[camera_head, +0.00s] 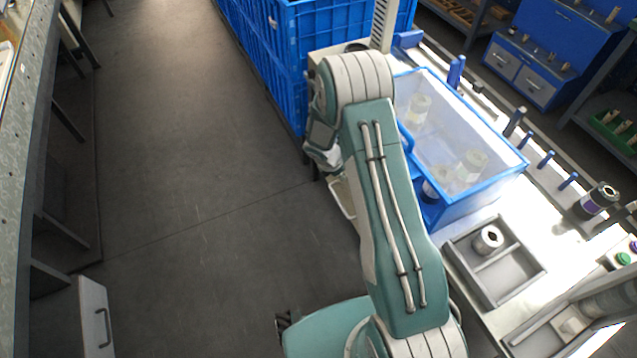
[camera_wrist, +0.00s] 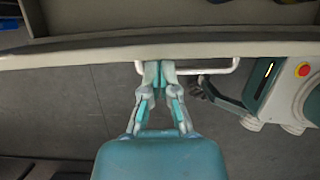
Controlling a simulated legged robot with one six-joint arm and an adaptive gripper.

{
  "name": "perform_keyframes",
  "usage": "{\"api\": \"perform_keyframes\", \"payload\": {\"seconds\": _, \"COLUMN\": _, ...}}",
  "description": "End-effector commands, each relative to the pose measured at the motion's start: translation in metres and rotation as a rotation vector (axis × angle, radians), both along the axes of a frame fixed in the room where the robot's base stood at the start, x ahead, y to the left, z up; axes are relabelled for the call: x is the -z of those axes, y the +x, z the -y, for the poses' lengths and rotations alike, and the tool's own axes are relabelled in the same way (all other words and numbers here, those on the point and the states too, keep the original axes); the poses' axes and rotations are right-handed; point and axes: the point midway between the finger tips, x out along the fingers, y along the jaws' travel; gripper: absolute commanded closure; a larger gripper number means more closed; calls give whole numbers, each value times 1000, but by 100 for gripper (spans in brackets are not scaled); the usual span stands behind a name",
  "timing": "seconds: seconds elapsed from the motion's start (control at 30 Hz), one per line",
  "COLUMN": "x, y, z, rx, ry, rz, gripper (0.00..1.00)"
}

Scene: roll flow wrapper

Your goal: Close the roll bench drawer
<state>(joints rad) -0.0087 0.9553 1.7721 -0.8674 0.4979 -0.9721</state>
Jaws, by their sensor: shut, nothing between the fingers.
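The drawer shows in the wrist view as a long pale front edge (camera_wrist: 70,57) across the top, with a dark grey recess behind it. A pale bar handle (camera_wrist: 215,71) stands out from this front. My gripper (camera_wrist: 160,68) is shut and empty, with its fingertips at the left part of the handle, close to the drawer front. I cannot tell whether they touch it. In the head view my gripper (camera_head: 325,155) is beside the bench's left side, partly hidden by my arm. A pale-edged part (camera_head: 343,198) below it may be the drawer; the rest is hidden.
A blue-rimmed clear bin (camera_head: 470,140) with rolls and a grey divided tray (camera_head: 495,265) stand on the bench at right. Blue crates (camera_head: 270,60) stand behind. The dark floor (camera_head: 190,170) is open at left. Another bench (camera_head: 30,130) lines the far left.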

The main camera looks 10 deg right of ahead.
Motion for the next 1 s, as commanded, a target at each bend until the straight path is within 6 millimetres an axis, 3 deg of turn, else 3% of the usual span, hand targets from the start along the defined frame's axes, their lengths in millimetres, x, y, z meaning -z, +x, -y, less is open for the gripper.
{"api": "perform_keyframes", "payload": {"seconds": 0.2, "x": 0, "y": 8, "z": 42, "rx": 3, "ry": -1, "rz": 0, "gripper": 100}}
{"api": "perform_keyframes", "payload": {"seconds": 0.4, "x": 0, "y": 13, "z": 62, "rx": 1, "ry": -1, "rz": 0, "gripper": 100}}
{"api": "perform_keyframes", "payload": {"seconds": 1.0, "x": 0, "y": 15, "z": 70, "rx": 0, "ry": -1, "rz": 1, "gripper": 100}}
